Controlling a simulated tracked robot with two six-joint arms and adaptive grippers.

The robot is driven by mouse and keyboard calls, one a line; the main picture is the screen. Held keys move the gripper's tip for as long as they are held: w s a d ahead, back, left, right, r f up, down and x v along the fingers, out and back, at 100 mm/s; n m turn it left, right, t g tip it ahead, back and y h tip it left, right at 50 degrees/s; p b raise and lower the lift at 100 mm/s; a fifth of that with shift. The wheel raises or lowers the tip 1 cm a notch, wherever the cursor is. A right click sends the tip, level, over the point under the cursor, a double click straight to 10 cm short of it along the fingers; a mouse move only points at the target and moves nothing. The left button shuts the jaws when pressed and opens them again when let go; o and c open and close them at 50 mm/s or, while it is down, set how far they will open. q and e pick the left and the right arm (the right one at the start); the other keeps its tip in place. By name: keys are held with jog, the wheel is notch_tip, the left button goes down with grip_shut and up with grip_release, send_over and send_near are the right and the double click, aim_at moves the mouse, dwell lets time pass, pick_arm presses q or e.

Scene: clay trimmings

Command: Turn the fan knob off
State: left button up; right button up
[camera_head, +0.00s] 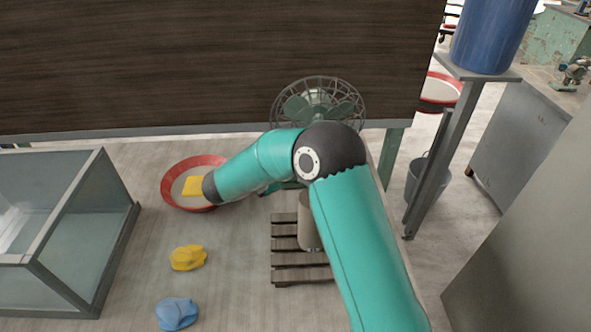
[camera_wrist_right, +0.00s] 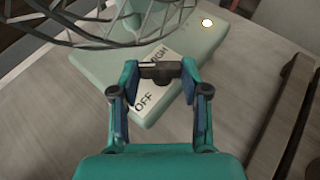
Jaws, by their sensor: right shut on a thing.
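The green desk fan (camera_head: 318,103) with its wire guard stands at the table's back in the head view, its base mostly hidden by my right arm. In the right wrist view, the pale green fan base (camera_wrist_right: 111,66) carries a dark knob (camera_wrist_right: 158,73). A white label plate (camera_wrist_right: 160,84) under it reads OFF nearest me and HIGH farther off. A pale mark shows at the knob's left; its exact setting is unclear. A small lamp (camera_wrist_right: 207,22) on the base glows. My right gripper (camera_wrist_right: 160,68) is shut on the knob. My left gripper is out of view.
A red-rimmed basin (camera_head: 170,190) with a yellow sponge (camera_head: 194,186) stands left of my forearm. Yellow (camera_head: 188,257) and blue (camera_head: 177,313) lumps lie nearer. A glass tank (camera_head: 70,240) is at left. A slatted wooden rack (camera_head: 287,262) holds a grey cylinder (camera_head: 308,225).

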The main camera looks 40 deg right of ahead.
jog(key=n+t+b, duration=0.2)
jog(key=t, duration=0.1)
jog(key=shift+s+a+f+n, duration=0.1)
jog(key=shift+s+f+n, duration=0.1)
jog(key=shift+s+n, duration=0.15)
jog(key=shift+s+n+t+y+b, duration=0.15)
jog(key=shift+n+t+y+b, duration=0.65)
jog(key=shift+n+t, duration=0.55)
jog(key=o, duration=1.1)
jog(key=shift+a+r, duration=0.1)
jog(key=shift+r, duration=0.1)
jog(key=shift+o, duration=0.2)
jog(key=shift+r, duration=0.1)
